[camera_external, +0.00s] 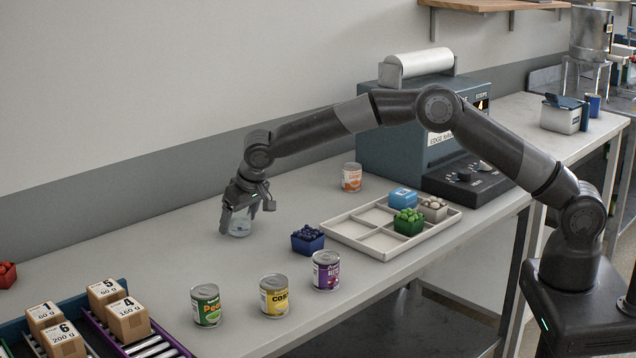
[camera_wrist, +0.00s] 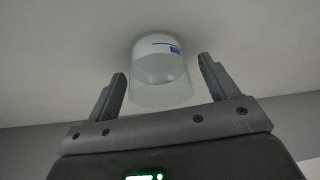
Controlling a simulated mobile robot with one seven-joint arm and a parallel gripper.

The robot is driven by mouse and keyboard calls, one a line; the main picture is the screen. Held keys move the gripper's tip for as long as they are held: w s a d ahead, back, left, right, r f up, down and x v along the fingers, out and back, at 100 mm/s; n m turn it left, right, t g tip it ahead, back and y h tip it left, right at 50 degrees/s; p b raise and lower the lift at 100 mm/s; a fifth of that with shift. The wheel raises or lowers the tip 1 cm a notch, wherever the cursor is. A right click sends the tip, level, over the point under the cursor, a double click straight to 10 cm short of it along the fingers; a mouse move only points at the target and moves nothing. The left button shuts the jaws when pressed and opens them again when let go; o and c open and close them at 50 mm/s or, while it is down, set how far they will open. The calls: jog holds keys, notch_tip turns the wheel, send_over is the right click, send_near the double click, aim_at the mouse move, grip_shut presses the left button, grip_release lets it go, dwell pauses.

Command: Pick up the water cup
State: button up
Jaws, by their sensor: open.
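The water cup (camera_external: 239,225) is clear and stands upright on the table near the back wall. My gripper (camera_external: 238,222) points down over it, with the fingers around its upper part. In the wrist view the cup (camera_wrist: 161,72) sits between the two fingers of my gripper (camera_wrist: 163,80), with a small blue print on its side. Gaps show between the cup and each finger. My gripper is open and nothing is held.
A blue bin of berries (camera_external: 307,240) and a divided tray (camera_external: 345,237) stand to the right. Several cans, including a green-labelled can (camera_external: 207,306), line the front edge. Boxes (camera_external: 127,312) sit on rollers at the lower left. The table left of the cup is clear.

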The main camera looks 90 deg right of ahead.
jog(key=c, duration=1.1)
jog(key=shift+r, duration=0.15)
jog(key=shift+r, duration=0.65)
notch_tip(320, 180, up, 3)
jog(key=shift+f, duration=0.15)
jog(key=s+d+r, duration=0.6)
jog(key=s+d, duration=0.1)
jog(key=d, duration=0.2)
jog(key=shift+s+r, duration=0.25)
jog(key=shift+r, duration=0.1)
dwell(2.2)
